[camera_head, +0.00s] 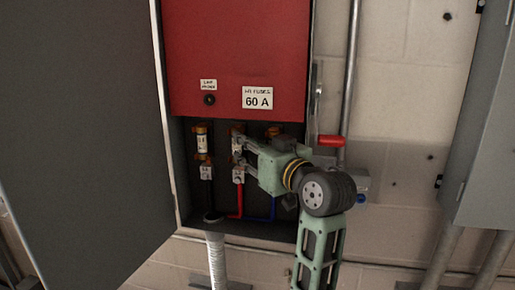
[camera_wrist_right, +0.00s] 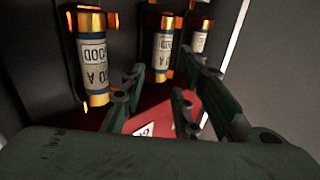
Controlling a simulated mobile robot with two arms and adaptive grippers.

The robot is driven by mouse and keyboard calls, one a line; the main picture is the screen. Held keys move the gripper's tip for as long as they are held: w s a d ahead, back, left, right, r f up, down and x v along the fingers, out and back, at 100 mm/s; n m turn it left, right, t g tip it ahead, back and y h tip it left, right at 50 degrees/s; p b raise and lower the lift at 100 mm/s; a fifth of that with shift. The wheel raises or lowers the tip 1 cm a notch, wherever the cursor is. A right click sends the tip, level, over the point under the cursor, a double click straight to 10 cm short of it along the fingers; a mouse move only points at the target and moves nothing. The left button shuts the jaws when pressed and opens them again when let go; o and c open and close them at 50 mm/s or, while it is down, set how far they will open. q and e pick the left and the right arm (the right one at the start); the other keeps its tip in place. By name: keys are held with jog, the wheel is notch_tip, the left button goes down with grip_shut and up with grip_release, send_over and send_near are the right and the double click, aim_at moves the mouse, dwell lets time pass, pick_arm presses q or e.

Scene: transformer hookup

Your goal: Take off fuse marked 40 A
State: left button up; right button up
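Three fuses stand in a row in the open cabinet. In the head view the left fuse (camera_head: 202,144) is in clear sight, the middle fuse (camera_head: 236,133) is partly behind my right gripper, and the right fuse (camera_head: 273,131) is mostly covered. My right gripper (camera_head: 240,149) is at the middle fuse. In the right wrist view my right gripper (camera_wrist_right: 165,80) is open, its fingers apart on both sides of the middle fuse (camera_wrist_right: 163,52); contact is unclear. A nearer fuse (camera_wrist_right: 94,58) has an inverted label whose rating I cannot read surely. My left gripper is out of view.
The red panel (camera_head: 235,50) above the fuses carries a "60 A" sign (camera_head: 257,98). The grey door (camera_head: 85,150) stands open at left. A red handle (camera_head: 330,141) projects at right. Coloured cables (camera_head: 240,203) run below the fuses.

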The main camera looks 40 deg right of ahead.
aim_at(237, 145)
jog(key=shift+w+d+p, duration=0.15)
jog(key=shift+w+p, duration=0.45)
jog(key=shift+w, duration=1.5)
grip_shut()
